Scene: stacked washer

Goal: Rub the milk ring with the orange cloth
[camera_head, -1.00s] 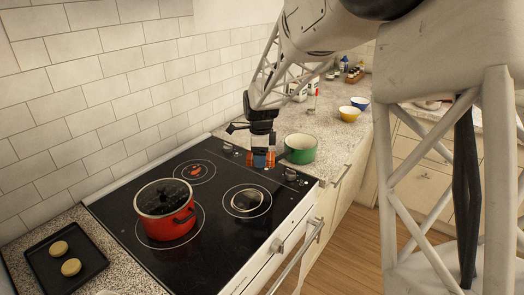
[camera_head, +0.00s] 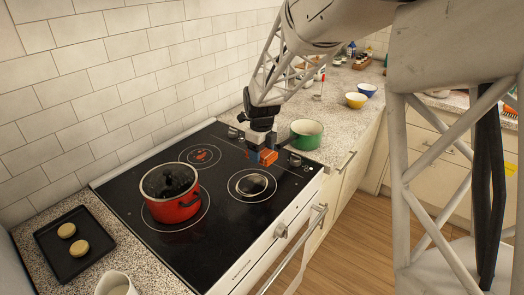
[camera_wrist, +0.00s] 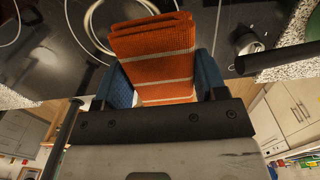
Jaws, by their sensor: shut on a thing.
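The orange cloth (camera_head: 268,158) is folded and has pale stripes. My gripper (camera_head: 260,156) is shut on it, with blue fingers on both sides. In the wrist view the cloth (camera_wrist: 155,55) stands out between the fingers (camera_wrist: 162,85). It is over the far right part of the black cooktop, beside the green pot; I cannot tell whether it touches the glass. A pale ring (camera_head: 252,174) shows inside the front right burner circle; it may be the milk ring, but I cannot tell it surely from the burner markings. The cloth is beyond this ring.
A red pot (camera_head: 171,207) stands on the front left burner. A green pot (camera_head: 306,134) stands on the counter right of the cooktop. A red mark (camera_head: 203,156) lies on the rear burner. A black tray (camera_head: 75,262) with two round pieces and a white jug (camera_head: 116,284) are at left.

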